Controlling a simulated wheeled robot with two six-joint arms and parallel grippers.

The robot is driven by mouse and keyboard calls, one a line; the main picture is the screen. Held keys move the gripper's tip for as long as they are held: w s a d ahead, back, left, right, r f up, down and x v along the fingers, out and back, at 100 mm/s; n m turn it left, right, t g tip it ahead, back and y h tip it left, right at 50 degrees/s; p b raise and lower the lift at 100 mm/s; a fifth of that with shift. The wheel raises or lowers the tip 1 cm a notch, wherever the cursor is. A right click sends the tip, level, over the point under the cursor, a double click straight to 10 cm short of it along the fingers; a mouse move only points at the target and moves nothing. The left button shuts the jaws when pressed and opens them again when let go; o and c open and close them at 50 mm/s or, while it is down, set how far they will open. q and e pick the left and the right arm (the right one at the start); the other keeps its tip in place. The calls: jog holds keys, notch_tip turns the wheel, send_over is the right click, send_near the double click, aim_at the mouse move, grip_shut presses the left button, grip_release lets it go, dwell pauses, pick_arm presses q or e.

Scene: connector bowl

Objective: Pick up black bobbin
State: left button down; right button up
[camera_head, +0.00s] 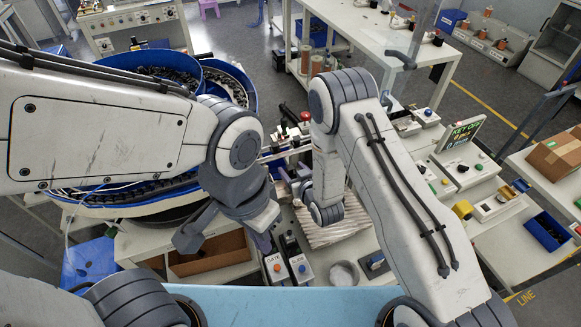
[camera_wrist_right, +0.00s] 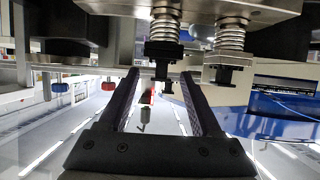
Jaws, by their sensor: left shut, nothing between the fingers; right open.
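In the right wrist view, a black part (camera_wrist_right: 163,50) sits under a coiled spring, beyond and roughly between my right fingers; it may be the black bobbin, but I cannot tell. A similar black part (camera_wrist_right: 229,75) sits under a second spring to the right. My right gripper (camera_wrist_right: 162,78) is open, its two dark fingers apart with nothing held between them. In the head view my right gripper (camera_head: 284,174) is small and partly hidden by its own wrist near the fixture. My left gripper (camera_head: 263,243) is shut and empty, low above the workbench near the labelled button boxes.
A blue-rimmed bowl feeder (camera_head: 250,88) stands behind my left arm. Button boxes (camera_head: 302,268), a brown bin (camera_head: 208,262) and a ribbed light tray (camera_head: 335,232) crowd the bench. A KEY OFF display (camera_head: 462,132) stands at right. A pale blue surface (camera_head: 290,303) in front is clear.

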jog(key=shift+w+a+f, duration=0.2)
jog(key=shift+w+f, duration=0.05)
jog(key=shift+w, duration=0.15)
grip_shut()
jog(key=shift+r, duration=0.15)
